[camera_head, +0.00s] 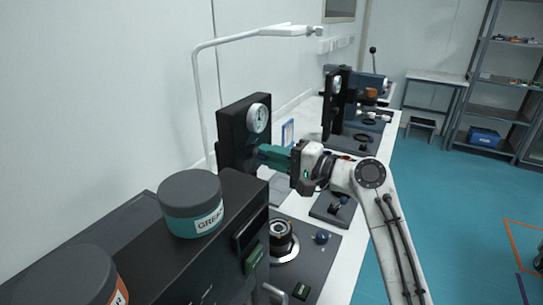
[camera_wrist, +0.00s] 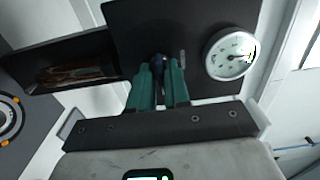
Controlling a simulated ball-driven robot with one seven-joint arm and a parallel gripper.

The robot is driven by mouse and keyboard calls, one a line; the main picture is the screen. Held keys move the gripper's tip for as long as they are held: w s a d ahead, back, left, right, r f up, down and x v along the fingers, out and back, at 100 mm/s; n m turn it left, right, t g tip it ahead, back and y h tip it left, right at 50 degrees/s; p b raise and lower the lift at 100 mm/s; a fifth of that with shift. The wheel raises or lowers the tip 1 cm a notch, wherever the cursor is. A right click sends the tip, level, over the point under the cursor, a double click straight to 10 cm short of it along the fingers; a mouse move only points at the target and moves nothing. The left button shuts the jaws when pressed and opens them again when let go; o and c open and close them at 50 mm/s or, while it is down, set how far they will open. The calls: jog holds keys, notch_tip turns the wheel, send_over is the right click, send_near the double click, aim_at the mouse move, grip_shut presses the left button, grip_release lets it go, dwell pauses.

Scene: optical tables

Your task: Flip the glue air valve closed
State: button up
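The black panel (camera_head: 233,119) with a round white gauge (camera_head: 258,118) stands against the wall. In the wrist view it fills the upper middle, with the gauge (camera_wrist: 230,54) to the right. A small dark-blue knob (camera_wrist: 158,62), seemingly the glue air valve's handle, sits at the panel's front. My gripper (camera_wrist: 159,72) has its two teal fingers close together with the knob between their tips; they look shut on it. In the head view my gripper (camera_head: 262,154) reaches the panel's lower right, and the knob is hidden.
A grease jar (camera_head: 188,205) stands on a black unit at the front left. A dark plate with a round metal fixture (camera_head: 281,238) lies nearer on the bench. A thin white post (camera_head: 199,100) rises behind the panel. A second gauge panel (camera_head: 333,95) stands farther back.

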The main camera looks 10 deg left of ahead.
grip_shut()
jog(key=shift+f+b, duration=0.1)
jog(key=shift+b, duration=0.2)
jog(key=shift+f+n+b, duration=0.1)
jog(key=shift+n+b, duration=0.2)
jog(key=shift+n, duration=0.1)
jog(key=n+b, duration=0.3)
jog(key=shift+f+b, duration=0.1)
jog(key=shift+b, duration=0.2)
jog(key=n+b, duration=0.6)
jog(key=shift+b, duration=0.3)
jog(key=n+b, duration=0.4)
jog(key=shift+n, duration=0.3)
jog(key=shift+n+b, duration=1.15)
jog(key=shift+n, duration=0.65)
jog(key=shift+a+r, duration=0.1)
jog(key=shift+r, duration=0.1)
